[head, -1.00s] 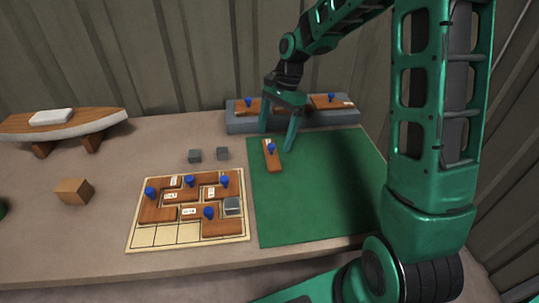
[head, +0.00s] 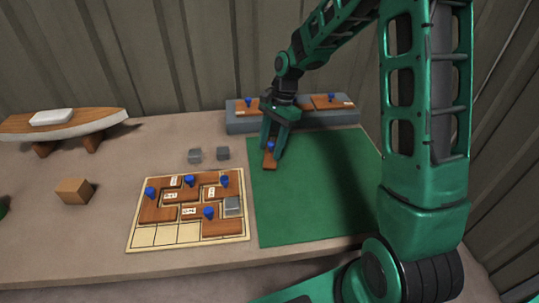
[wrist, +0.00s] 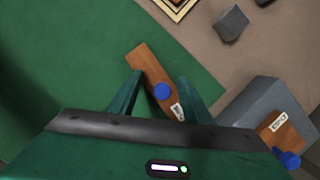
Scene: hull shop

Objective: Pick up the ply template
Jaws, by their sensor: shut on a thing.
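The ply template is a narrow brown wooden piece (head: 269,163) with a blue knob, at the upper left of the green mat (head: 315,200). In the wrist view the piece (wrist: 146,66) shows its blue knob and a white label, between the fingers. My gripper (head: 270,149) points down and is shut on this piece, with a finger on either side. The wrist view also shows my gripper (wrist: 160,92) around it. The head view hides part of the piece behind the fingers; I cannot tell whether it is clear of the mat.
A pale board (head: 150,235) with several knobbed wooden pieces and a grey block (head: 232,206) lies left of the mat. A grey rack (head: 240,127) with more pieces stands behind. Small grey cubes (head: 195,155), a wooden block (head: 73,191) and a boat model (head: 100,125) are further left.

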